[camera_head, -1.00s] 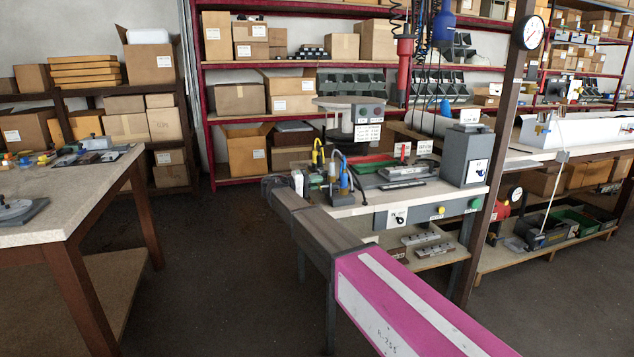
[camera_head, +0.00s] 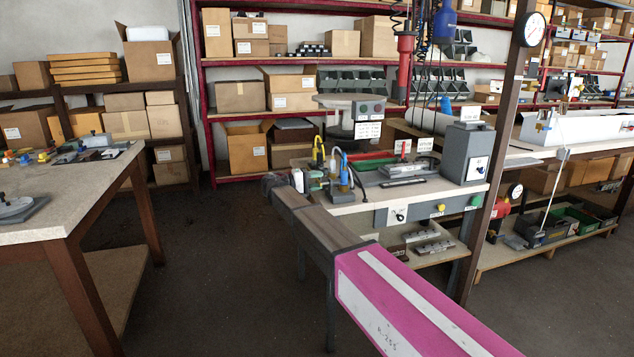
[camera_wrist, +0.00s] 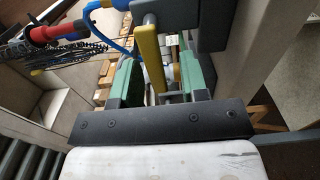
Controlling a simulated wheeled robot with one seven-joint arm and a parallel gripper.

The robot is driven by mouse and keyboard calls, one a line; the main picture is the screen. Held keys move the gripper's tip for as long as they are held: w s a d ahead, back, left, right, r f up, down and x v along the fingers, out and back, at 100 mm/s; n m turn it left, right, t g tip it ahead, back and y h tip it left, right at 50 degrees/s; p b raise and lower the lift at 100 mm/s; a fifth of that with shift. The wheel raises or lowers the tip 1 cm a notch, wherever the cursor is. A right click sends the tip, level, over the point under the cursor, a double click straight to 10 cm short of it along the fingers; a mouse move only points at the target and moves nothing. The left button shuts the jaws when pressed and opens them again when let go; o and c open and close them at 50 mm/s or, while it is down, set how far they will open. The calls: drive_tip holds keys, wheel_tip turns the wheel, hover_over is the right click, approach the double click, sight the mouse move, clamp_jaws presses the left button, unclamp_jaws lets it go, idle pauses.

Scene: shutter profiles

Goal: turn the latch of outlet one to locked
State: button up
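In the wrist view, a yellow lever (camera_wrist: 151,62), which looks like the latch, stands upright between the two green fingers of my gripper (camera_wrist: 157,75). The lever is nearer the left finger, with a gap on its right side, so my gripper looks open around it. I cannot tell whether the left finger touches it. A grey body (camera_wrist: 195,10) lies beyond the lever, and a blue hose (camera_wrist: 98,12) is at upper left. My fingers and any outlet number cannot be made out there.
The bench (camera_head: 372,202) also carries a grey box (camera_head: 464,155) and metal profiles (camera_head: 408,170). A red tool (camera_head: 404,55) hangs above. A second table (camera_head: 60,220) stands at left, with open floor between. In the wrist view, a red-handled item (camera_wrist: 45,32) is at left.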

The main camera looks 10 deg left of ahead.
drive_tip(key=v, duration=1)
drive_tip(key=shift+a, duration=0.35)
drive_tip(key=shift+s, duration=0.2)
